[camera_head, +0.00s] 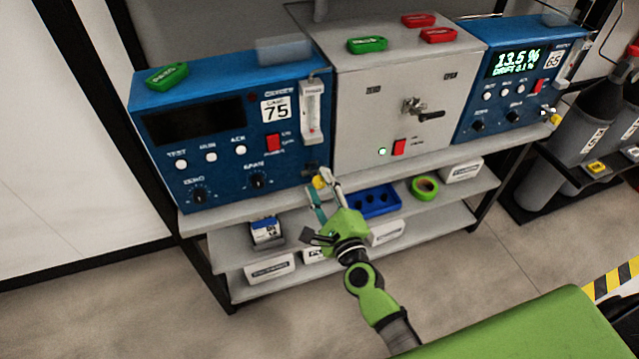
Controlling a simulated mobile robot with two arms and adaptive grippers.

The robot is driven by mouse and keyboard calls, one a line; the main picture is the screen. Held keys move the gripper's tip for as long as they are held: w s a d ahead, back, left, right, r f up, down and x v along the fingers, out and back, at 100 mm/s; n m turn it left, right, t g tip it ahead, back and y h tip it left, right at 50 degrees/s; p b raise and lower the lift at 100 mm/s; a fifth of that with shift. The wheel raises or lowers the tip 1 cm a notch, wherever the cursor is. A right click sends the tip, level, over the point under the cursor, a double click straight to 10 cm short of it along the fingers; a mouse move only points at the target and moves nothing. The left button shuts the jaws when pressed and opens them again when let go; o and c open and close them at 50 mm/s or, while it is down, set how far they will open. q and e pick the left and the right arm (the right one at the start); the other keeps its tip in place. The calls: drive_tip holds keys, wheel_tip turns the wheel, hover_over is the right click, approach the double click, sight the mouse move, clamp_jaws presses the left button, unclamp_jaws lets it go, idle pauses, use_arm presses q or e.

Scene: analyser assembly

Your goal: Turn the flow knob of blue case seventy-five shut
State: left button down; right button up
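The blue case seventy-five (225,125) stands on the left of the upper shelf, with a dark display and a "75" label. A clear flow tube (312,112) is on the right of its front. The flow knob (311,170) appears as a small dark part below the tube, partly hidden near my gripper. A yellow fitting (320,183) shows just beside it. My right gripper (322,188) reaches up from below with its fingers apart, close to the knob and fitting. I cannot tell whether it touches them. My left gripper is not in view.
A grey cabinet (365,115) with a handle stands right of the case; blue case sixty-five (520,62) is beyond it, display lit. The lower shelf holds a blue tray (388,207), green tape (424,187) and white boxes. Grey cylinders (570,150) stand far right.

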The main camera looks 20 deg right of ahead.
drive_tip(key=s, duration=1.1)
drive_tip(key=shift+s+d, duration=0.15)
drive_tip(key=shift+f, duration=0.1)
drive_tip(key=s+f+n+g, duration=0.3)
drive_tip(key=s+f+n, duration=0.15)
drive_tip(key=f, duration=0.65)
drive_tip(key=s+f+n+g+y, duration=0.1)
drive_tip(key=s+f+n+g, duration=0.15)
drive_tip(key=f+n, duration=0.6)
drive_tip(key=s+f+n+g, duration=0.2)
drive_tip(key=s+f+g, duration=0.15)
drive_tip(key=f, duration=1.05)
drive_tip(key=s+d+f+n+g, duration=0.2)
drive_tip(key=s+f+n, duration=0.2)
drive_tip(key=s, duration=0.5)
drive_tip(key=s+d+f+n+g+h, duration=0.1)
drive_tip(key=s+d+f+n+g, duration=0.1)
drive_tip(key=s+f, duration=0.5)
drive_tip(key=s+d+f+n+g, duration=0.2)
drive_tip(key=s+f+n+g, duration=0.2)
drive_tip(key=s, duration=0.7)
wheel_tip(320, 180, down, 2)
drive_tip(key=shift+s+f+n+h, duration=0.1)
drive_tip(key=shift+s+n+h, duration=0.25)
drive_tip(key=shift+n, duration=0.65)
drive_tip(key=shift+d, duration=0.1)
